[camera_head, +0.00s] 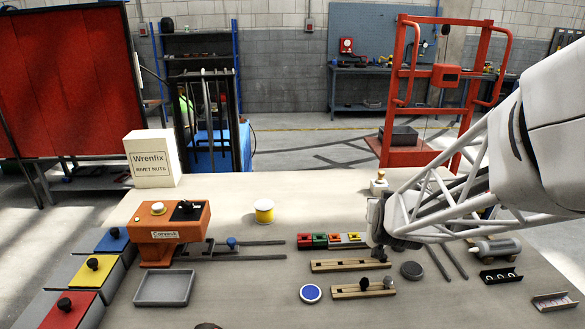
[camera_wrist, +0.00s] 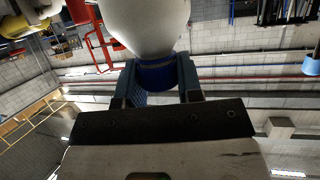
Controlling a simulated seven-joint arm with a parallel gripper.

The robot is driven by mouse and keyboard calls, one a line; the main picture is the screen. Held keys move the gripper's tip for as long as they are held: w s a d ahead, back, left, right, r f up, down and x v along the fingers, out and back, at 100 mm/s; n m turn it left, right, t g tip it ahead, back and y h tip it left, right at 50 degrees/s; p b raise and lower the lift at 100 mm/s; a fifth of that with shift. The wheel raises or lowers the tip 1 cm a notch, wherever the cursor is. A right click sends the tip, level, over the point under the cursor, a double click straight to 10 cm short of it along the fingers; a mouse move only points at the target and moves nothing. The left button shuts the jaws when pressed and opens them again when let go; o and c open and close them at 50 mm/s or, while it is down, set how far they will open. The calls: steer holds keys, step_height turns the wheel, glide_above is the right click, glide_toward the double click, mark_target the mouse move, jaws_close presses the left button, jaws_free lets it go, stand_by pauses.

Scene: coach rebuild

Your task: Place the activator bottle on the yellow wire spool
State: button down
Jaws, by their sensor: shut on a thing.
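My gripper (camera_wrist: 158,78) is shut on a white, rounded thing with a blue collar, which looks like the activator bottle (camera_wrist: 145,22). The blue fingers grip the collar from both sides, and the white body fills the top of the wrist view. In the head view my gripper (camera_head: 375,222) is right of centre, and its fingertips and hold are mostly hidden. The yellow wire spool (camera_head: 264,213), a yellow band between white ends, stands upright on the table, left of and apart from my gripper.
A small cream thing with a brownish top (camera_head: 379,186) shows just above my gripper; I cannot tell if it is held. An orange machine (camera_head: 175,222) and a grey tray (camera_head: 165,288) stand left. Coloured blocks (camera_head: 320,240) lie between spool and gripper. Bare table surrounds the spool.

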steer(key=w+a+r+n+g+y, duration=0.1)
steer(key=w+a+r+n+y, duration=0.15)
steer(key=a, duration=0.45)
steer(key=w+a+r+n+g+y, duration=0.1)
steer(key=w+a+r+n+y, duration=0.1)
steer(key=a+n+y, duration=0.3)
steer(key=w+a+r+n+g+y, duration=0.1)
steer(key=w+a+r+n+y, duration=0.15)
steer(key=a, duration=0.55)
steer(key=s+a+n+g+y, duration=0.2)
steer(key=a+n+g+y, duration=0.1)
steer(key=a, duration=0.4)
steer(key=shift+s+a+f+n+y, duration=0.2)
steer(key=shift+s+f+n+y, duration=0.15)
steer(key=shift+n+y, duration=0.15)
steer(key=w+a+f, duration=0.1)
steer(key=w+a, duration=0.3)
steer(key=w, duration=1.1)
steer(key=shift+w+f, duration=0.2)
steer(key=shift+w, duration=0.05)
steer(key=shift+f, duration=0.1)
steer(key=shift+f, duration=1.8)
